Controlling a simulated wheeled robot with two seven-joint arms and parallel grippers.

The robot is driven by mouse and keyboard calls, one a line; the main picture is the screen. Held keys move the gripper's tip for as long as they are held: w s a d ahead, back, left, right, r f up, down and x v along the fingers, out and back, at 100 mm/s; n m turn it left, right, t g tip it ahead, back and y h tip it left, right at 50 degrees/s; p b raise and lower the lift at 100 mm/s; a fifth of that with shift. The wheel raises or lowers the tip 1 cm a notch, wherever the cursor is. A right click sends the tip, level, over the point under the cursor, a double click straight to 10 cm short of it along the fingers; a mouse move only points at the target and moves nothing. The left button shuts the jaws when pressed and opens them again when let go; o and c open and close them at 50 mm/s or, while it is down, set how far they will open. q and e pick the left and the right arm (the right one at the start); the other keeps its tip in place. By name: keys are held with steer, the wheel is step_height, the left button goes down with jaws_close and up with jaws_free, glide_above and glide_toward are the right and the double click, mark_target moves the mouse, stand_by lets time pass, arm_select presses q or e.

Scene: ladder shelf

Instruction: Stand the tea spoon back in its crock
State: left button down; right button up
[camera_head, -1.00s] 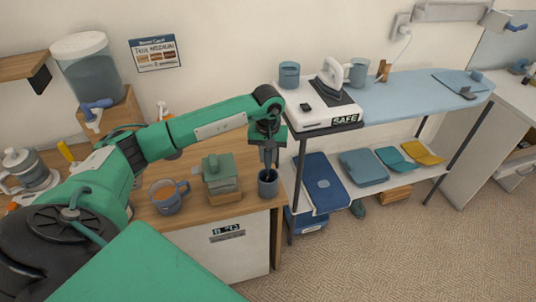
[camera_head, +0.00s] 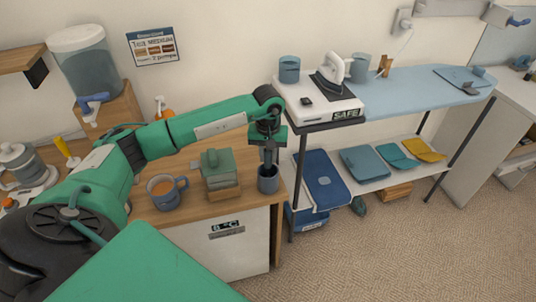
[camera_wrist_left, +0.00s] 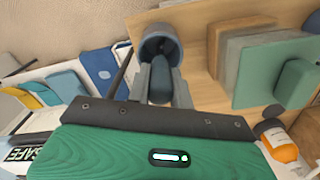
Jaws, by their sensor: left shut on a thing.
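My left gripper (camera_head: 268,163) points down over the dark blue-grey crock (camera_head: 268,184) at the counter's right front corner. It is shut on a dark, slim thing, seemingly the tea spoon (camera_wrist_left: 160,72), in the left wrist view. The spoon's far end reaches into the mouth of the crock (camera_wrist_left: 160,32), and the fingertips are close to the rim. How deep the spoon sits, and whether it touches the wall or bottom, is hidden. My right gripper is not in view.
A shelf with an iron (camera_head: 331,75) and folded cloths is to the right. The counter edge is close to the crock.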

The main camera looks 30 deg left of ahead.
arm_select(q)
steer(key=c, duration=1.2)
jaws_free()
steer(key=shift+o, duration=0.2)
steer(key=shift+r, duration=0.1)
steer(key=shift+r+p, duration=1.7)
steer(key=shift+r, duration=2.2)
